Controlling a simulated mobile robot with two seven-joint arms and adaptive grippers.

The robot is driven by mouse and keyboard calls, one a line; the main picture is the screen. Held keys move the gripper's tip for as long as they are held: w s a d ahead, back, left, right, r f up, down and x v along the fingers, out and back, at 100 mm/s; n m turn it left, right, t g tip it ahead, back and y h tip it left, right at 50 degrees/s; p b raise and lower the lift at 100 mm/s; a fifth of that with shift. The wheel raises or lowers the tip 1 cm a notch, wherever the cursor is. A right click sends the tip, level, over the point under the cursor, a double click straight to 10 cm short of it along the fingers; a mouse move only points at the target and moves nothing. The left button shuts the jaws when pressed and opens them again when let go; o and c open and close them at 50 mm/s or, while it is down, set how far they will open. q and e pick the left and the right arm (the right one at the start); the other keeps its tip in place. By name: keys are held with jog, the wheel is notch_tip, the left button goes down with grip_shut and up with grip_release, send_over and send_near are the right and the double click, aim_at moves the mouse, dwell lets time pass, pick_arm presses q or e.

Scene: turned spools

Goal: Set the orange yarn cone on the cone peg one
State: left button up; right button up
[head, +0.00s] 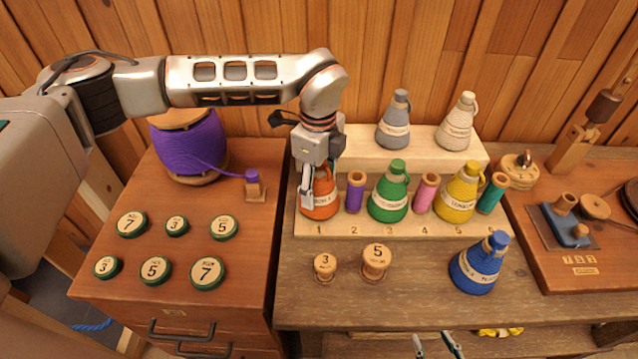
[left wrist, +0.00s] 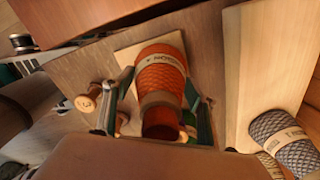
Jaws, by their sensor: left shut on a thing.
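The orange yarn cone (head: 319,208) is upright at the place marked 1, at the left end of the front row of the pale rack (head: 337,228). My left gripper (head: 310,190) comes down from above and is shut on it. In the left wrist view the orange cone (left wrist: 160,82) shows between the two fingers. Cone peg one is hidden by the cone, and I cannot tell whether the cone rests fully down. My right gripper (head: 437,347) shows only its fingertips at the bottom edge, apart and empty.
A purple spool (head: 356,192) stands close right of the orange cone, then a green cone (head: 389,192), pink spool (head: 427,193), yellow cone (head: 460,193) and teal spool (head: 492,193). Grey (head: 395,120) and cream (head: 457,122) cones stand behind. A blue cone (head: 479,265) stands in front.

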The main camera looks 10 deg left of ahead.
aim_at(319, 171)
pick_arm(q)
jog(key=shift+r, duration=0.1)
dwell(0.3)
jog(key=shift+f, duration=0.65)
dwell(0.4)
jog(key=o, duration=1.2)
jog(key=shift+c, duration=0.2)
jog(key=shift+r+p, duration=1.6)
jog(key=shift+r, duration=1.2)
jog(key=shift+r+p, duration=1.25)
jog(key=shift+r, duration=1.5)
